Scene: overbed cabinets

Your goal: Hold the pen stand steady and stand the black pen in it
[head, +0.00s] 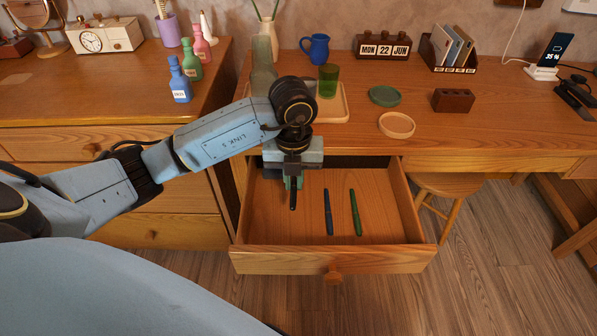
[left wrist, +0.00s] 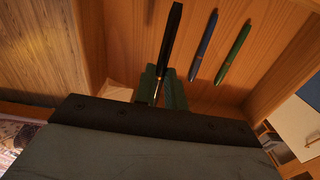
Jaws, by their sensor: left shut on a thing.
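The black pen (head: 293,198) is in my left gripper (head: 293,180), over the left part of the open drawer. In the left wrist view the black pen (left wrist: 172,38) stands out between the two green fingers (left wrist: 160,86), which are shut on it. In the head view much of the pen is hidden by the gripper. I cannot tell whether it touches the drawer floor. The pen stand (head: 453,100), a dark brown block with holes in its top, sits on the desk to the right, apart from the gripper. My right gripper is not in view.
A blue pen (head: 328,212) and a green pen (head: 355,212) lie in the open drawer (head: 330,260). Near the pen stand are a green dish (head: 385,96) and a tan dish (head: 397,125). A green cup (head: 328,80) stands on a tray behind my left arm.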

